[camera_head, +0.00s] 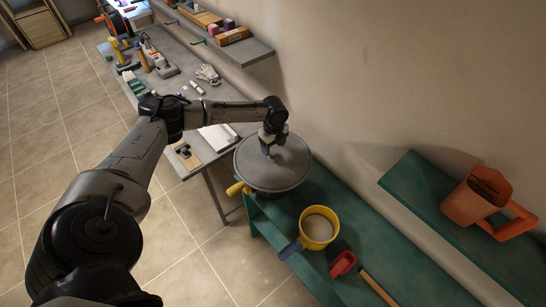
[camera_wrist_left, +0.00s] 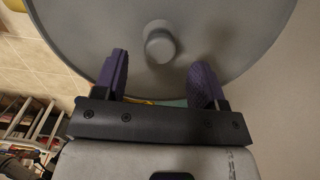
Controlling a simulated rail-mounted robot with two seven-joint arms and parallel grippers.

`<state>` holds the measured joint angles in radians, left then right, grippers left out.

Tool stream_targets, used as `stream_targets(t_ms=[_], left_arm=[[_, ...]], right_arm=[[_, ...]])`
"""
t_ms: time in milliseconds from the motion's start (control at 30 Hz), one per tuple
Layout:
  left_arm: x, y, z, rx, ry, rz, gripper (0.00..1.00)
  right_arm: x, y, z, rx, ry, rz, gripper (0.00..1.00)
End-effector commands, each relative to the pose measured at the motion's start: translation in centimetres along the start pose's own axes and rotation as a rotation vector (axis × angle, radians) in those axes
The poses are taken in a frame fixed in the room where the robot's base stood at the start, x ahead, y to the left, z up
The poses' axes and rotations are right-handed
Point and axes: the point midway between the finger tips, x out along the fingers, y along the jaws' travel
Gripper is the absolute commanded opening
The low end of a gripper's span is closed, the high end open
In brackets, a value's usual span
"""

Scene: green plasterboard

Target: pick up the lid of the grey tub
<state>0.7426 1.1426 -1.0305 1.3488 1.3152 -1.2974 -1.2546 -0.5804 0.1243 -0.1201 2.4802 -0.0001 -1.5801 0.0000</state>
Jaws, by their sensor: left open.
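The grey tub (camera_head: 266,193) stands at the far end of the green bench, mostly hidden under its wide round grey lid (camera_head: 296,165). The lid lies flat on it. In the left wrist view the lid (camera_wrist_left: 85,25) fills the upper part, with a round grey knob (camera_wrist_left: 160,45) at its middle. My left gripper (camera_head: 269,149) is over the lid, pointing down. In the left wrist view its two purple-padded fingers (camera_wrist_left: 160,65) are apart and empty, one to each side of the knob's line, with the knob just beyond the tips. Whether they touch the lid is unclear. My right gripper is not seen.
On the green bench (camera_head: 355,235) are a yellow bucket (camera_head: 318,230), a red scoop (camera_head: 343,263) and a wooden stick (camera_head: 378,289). An orange jug (camera_head: 478,197) stands on a green wall shelf (camera_head: 425,190). A grey workbench (camera_head: 175,45) with tools lies beyond. The wall is close on the right.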

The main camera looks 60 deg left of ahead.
Motion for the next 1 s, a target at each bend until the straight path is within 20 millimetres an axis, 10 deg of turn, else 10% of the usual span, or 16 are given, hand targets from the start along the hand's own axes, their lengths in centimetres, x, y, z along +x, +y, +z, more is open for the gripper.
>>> stream_targets(t_ms=[667,1000], left_arm=[[4.3,0.0,0.0,-0.001,0.0,0.001,0.64],[4.3,0.0,0.0,-0.001,0.0,0.001,0.32]], right_arm=[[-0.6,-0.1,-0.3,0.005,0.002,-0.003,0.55],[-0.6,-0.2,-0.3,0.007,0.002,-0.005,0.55]])
